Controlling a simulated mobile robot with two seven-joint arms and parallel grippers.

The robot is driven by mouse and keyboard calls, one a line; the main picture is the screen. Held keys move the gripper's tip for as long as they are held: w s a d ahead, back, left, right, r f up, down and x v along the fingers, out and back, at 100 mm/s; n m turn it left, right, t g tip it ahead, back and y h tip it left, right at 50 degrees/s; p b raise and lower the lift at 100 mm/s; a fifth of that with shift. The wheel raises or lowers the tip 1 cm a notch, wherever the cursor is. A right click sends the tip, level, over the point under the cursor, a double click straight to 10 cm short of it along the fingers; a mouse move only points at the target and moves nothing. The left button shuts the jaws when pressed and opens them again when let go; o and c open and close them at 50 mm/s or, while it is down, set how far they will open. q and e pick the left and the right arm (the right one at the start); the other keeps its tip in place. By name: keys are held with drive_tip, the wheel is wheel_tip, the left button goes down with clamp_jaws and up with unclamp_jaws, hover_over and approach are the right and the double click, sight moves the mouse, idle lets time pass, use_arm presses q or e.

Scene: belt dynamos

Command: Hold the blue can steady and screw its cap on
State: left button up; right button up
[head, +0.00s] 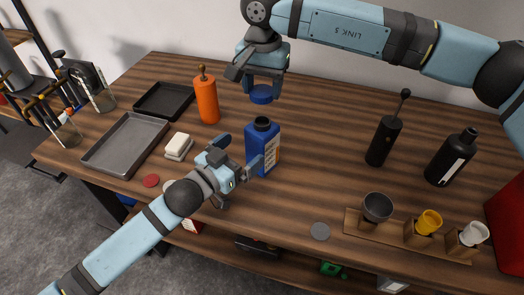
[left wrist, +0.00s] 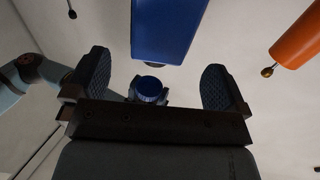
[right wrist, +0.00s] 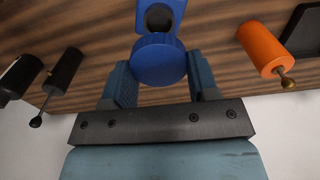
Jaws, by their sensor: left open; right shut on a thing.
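The blue can (head: 262,150) stands upright on the table with a dark open neck and a pale label; it also shows in the left wrist view (left wrist: 168,30). The blue cap (head: 262,95) is apart from the can, in the air above and behind its neck. My right gripper (head: 264,86) is shut on the cap, which also shows in the right wrist view (right wrist: 158,60). My left gripper (head: 240,165) is open beside the can's left side. In the left wrist view its fingers are spread, with the can beyond them, not clearly gripped.
An orange grinder (head: 207,100), white block (head: 178,146) and grey tray (head: 127,143) stand to the left. A dark grinder (head: 383,142), black bottle (head: 452,157) and wooden rack (head: 405,238) with cups are at right.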

sight(253, 141)
use_arm(q)
drive_tip(key=x, duration=0.7)
drive_tip(key=shift+w+d, duration=0.15)
drive_tip(key=shift+d, duration=0.05)
drive_tip(key=c, duration=1.4)
drive_tip(key=shift+o, duration=0.2)
use_arm(e)
drive_tip(key=shift+f, duration=2.55)
